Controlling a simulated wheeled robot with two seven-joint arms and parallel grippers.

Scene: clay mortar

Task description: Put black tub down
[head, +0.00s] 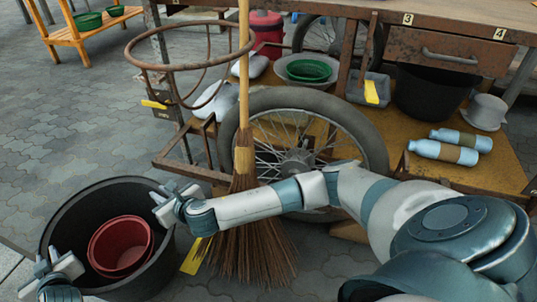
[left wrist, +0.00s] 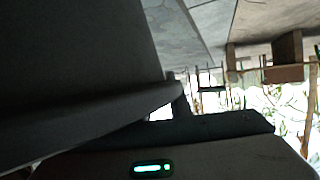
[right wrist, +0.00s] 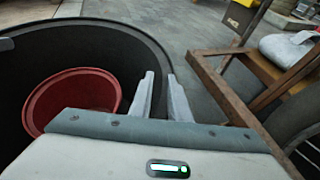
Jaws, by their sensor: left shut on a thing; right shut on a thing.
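The black tub (head: 72,218) is at the lower left of the head view, with a red bucket (head: 120,246) inside it. The tub also shows in the right wrist view (right wrist: 110,45). My right gripper (head: 162,202) is shut on the tub's right rim; its two fingers (right wrist: 163,98) straddle the rim in the right wrist view. My left gripper (head: 45,268) is shut on the tub's left rim. In the left wrist view a dark wall, which looks like the tub's side (left wrist: 70,60), fills the left part. The tub's base and any gap under it are hidden.
A broom (head: 250,230) stands just right of the tub, in front of a spoked wheel (head: 375,145). A rusty workbench (head: 455,50) with a lower shelf stands behind. A rusty hoop stand (head: 165,67) rises behind the tub. Paved floor (head: 70,110) is open at the left.

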